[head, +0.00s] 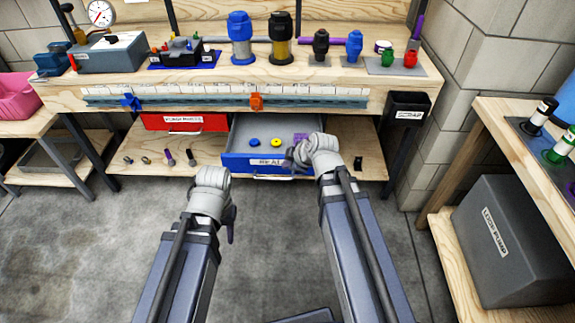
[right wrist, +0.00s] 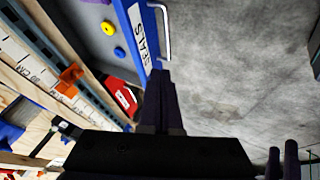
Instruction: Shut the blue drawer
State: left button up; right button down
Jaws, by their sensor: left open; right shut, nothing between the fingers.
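The blue drawer (head: 235,163), labelled SEALS, stands pulled out under the workbench, with its grey inside exposed. A blue disc (head: 254,142), a yellow disc (head: 276,142) and a purple piece (head: 300,137) lie in it. Its front and pale bar handle also show in the right wrist view (right wrist: 139,35). My right gripper (head: 291,154) is shut and empty at the right end of the drawer front. Its fingertips (right wrist: 160,74) overlap the front's edge; contact cannot be told. My left gripper (head: 231,236) is open and empty, in front of the drawer and lower left.
A red drawer (head: 184,122) sits left of the blue one, apparently closed. Small fittings stand on the lower shelf (head: 140,177). A black scrap bin (head: 408,106) hangs at right. A side table (head: 500,145) with a grey case (head: 515,240) stands farther right. The floor in front is clear.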

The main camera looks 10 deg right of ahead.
aim_at(274, 162)
jog(key=w+f+b, duration=0.4)
jog(key=w, duration=0.1)
jog(key=w+a+f+b, duration=0.1)
jog(key=w+f+b, duration=0.1)
jog(key=w+f, duration=0.1)
jog(key=shift+w, duration=0.4)
jog(key=shift+w+d, duration=0.1)
jog(key=w+d, duration=0.1)
jog(key=w, duration=0.5)
jog(key=w+d, duration=0.2)
jog(key=w, duration=0.4)
jog(key=w+d, duration=0.2)
jog(key=w, duration=0.4)
jog(key=shift+w+d, duration=0.2)
jog(key=shift+w, duration=0.1)
